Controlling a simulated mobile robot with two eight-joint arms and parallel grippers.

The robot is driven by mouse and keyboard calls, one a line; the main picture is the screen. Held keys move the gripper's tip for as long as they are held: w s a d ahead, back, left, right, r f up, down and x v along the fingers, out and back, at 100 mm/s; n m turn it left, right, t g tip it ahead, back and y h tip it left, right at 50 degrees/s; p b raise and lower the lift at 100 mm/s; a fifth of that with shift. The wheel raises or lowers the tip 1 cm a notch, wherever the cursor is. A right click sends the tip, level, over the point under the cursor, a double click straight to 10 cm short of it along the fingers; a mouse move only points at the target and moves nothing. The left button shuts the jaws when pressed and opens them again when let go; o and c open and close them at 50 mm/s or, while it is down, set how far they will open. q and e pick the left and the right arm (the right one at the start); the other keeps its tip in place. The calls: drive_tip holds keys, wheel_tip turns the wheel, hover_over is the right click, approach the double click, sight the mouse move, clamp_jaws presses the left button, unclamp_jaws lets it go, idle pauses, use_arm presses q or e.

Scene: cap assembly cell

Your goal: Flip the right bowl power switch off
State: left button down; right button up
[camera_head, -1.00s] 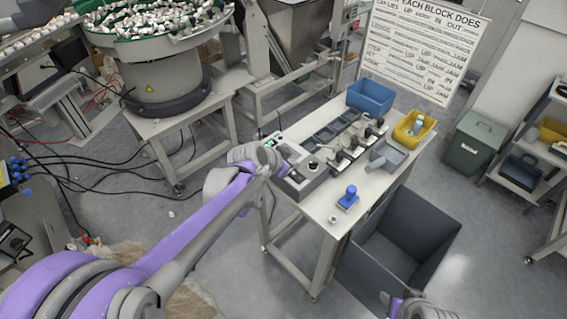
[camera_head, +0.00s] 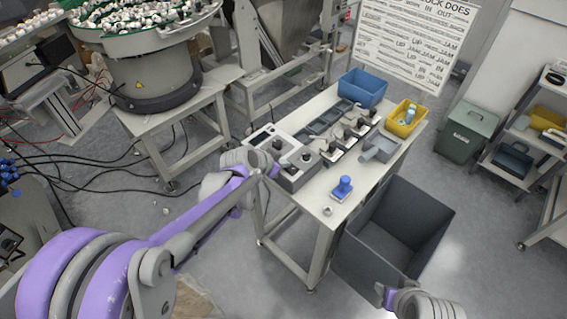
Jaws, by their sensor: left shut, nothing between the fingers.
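A grey control box (camera_head: 297,184) sits on the left end of the work table, with a small display and dark knobs on top. One black knob (camera_head: 306,156) stands on its right part, and another dark control (camera_head: 282,146) is left of it. Which one is the right bowl power switch is too small to tell. My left gripper (camera_head: 274,169) is shut and empty at the box's near left side; it hides part of the box, and contact cannot be told. My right gripper (camera_head: 388,295) is at the bottom edge, partly out of frame, its fingers unclear.
On the table (camera_head: 318,200) stand a row of black-knobbed units (camera_head: 345,150), a blue-handled stamp-like object (camera_head: 343,188), a grey scoop-like tray (camera_head: 381,149), a blue bin (camera_head: 362,88) and a yellow bin (camera_head: 407,117). A large dark open bin (camera_head: 375,265) stands in front.

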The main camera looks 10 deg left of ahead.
use_arm(q)
drive_tip(key=shift+s+d+f, duration=0.1)
drive_tip(key=shift+s+d, duration=0.05)
drive_tip(key=shift+s+d, duration=0.25)
drive_tip(key=shift+d, duration=0.35)
